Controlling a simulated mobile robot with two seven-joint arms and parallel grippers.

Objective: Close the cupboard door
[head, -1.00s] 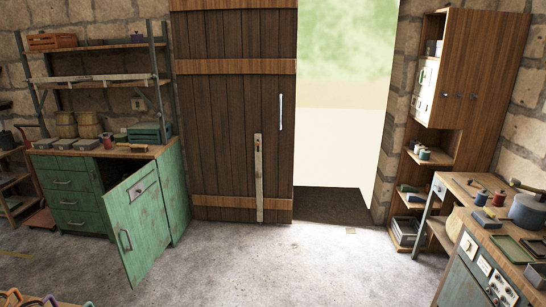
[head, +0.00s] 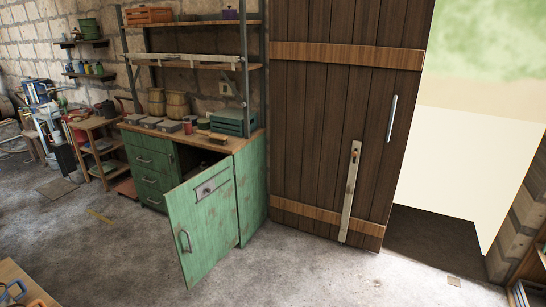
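The green cupboard door (head: 205,222) stands open at the front of the green workbench cupboard (head: 250,190). It swings out into the room, with a metal handle (head: 185,241) on its left side and a small plate (head: 212,186) near its top. The dark opening of the cupboard (head: 192,160) shows behind the door's upper edge. Neither of my grippers shows in the head view.
Drawers (head: 150,178) sit left of the door, and pots and boxes stand on the worktop. A large wooden door (head: 335,120) is to the right, beside a bright doorway. The concrete floor (head: 300,275) before the cupboard is clear. A table corner (head: 22,282) shows at lower left.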

